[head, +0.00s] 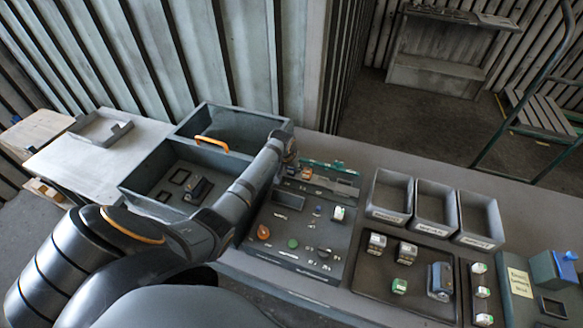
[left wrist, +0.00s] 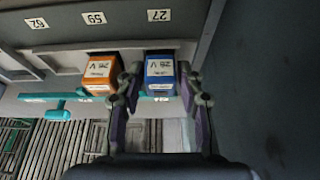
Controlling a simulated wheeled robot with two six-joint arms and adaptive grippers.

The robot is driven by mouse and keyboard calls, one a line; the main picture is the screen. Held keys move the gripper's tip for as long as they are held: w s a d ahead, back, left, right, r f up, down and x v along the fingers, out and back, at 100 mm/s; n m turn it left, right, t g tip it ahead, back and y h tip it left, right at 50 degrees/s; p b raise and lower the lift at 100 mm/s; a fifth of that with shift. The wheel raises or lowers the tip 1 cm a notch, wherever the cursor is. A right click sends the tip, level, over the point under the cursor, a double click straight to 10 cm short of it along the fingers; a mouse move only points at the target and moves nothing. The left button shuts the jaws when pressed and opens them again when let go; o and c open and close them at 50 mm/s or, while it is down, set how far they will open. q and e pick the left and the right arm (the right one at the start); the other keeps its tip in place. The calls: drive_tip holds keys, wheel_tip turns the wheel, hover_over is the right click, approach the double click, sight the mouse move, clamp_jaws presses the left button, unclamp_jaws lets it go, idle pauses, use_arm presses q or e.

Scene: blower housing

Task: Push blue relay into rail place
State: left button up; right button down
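The blue relay (left wrist: 160,76), with a white label, sits at a slot of the rail place in the left wrist view. An orange relay (left wrist: 100,74) sits beside it to the left. My left gripper (left wrist: 159,80) has its two fingers on either side of the blue relay, with narrow gaps seeming to show between fingers and relay. In the head view my left gripper (head: 288,168) is at the left end of the rail on the panel (head: 310,225), and my arm hides the blue relay. I cannot tell how deep the relay sits. My right gripper is not in view.
A grey bin with an orange handle (head: 212,144) stands left of the panel. Three open grey boxes (head: 391,192) stand to the right, behind a dark tray (head: 365,288) with several parts. A blue box (head: 551,270) is at the far right.

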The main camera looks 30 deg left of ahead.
use_arm(q)
drive_tip(key=shift+o, duration=0.7)
drive_tip(key=shift+f, duration=0.15)
drive_tip(key=v, duration=1.2)
drive_tip(key=shift+a, duration=0.1)
